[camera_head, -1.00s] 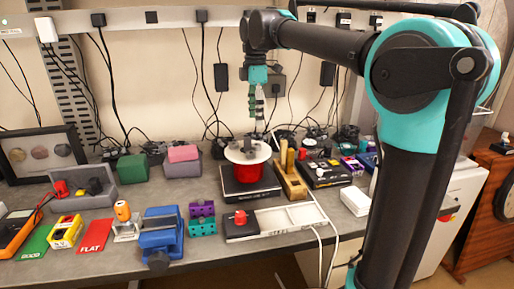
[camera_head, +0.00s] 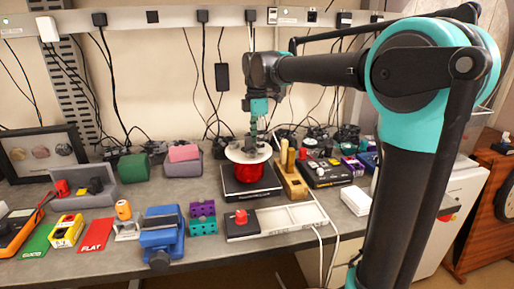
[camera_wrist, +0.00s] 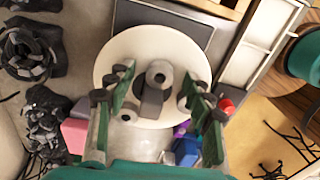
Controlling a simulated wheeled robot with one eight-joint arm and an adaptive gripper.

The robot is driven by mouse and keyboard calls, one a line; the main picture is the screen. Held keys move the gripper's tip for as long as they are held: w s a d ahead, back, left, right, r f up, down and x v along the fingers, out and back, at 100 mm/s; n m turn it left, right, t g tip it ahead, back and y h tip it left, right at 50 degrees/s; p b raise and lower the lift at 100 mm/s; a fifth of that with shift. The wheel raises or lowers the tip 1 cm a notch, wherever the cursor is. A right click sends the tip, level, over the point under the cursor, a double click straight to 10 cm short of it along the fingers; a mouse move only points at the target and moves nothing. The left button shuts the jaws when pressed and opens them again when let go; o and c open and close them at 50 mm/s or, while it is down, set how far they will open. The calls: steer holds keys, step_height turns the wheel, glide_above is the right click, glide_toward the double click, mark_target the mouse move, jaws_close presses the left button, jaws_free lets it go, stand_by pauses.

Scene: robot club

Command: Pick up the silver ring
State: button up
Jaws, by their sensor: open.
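A white round plate (camera_head: 236,155) sits on a red base (camera_head: 250,175) on the bench. The plate also shows in the wrist view (camera_wrist: 115,60). A silver-grey ring-like piece (camera_wrist: 160,73) with a dark hole lies on it, beside a dark grey block (camera_wrist: 152,103). My gripper (camera_head: 254,146) points down just over the plate. In the wrist view its open fingers (camera_wrist: 158,80) stand on either side of the ring-like piece, with nothing held.
The red base stands on a dark flat device (camera_head: 235,192). Wooden pieces (camera_head: 290,178) stand close on the right, with a black box (camera_head: 325,173) beyond. Pink (camera_head: 183,153) and green (camera_head: 133,167) blocks are at the left. Cables hang behind.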

jaws_close()
steer(key=shift+r, duration=0.15)
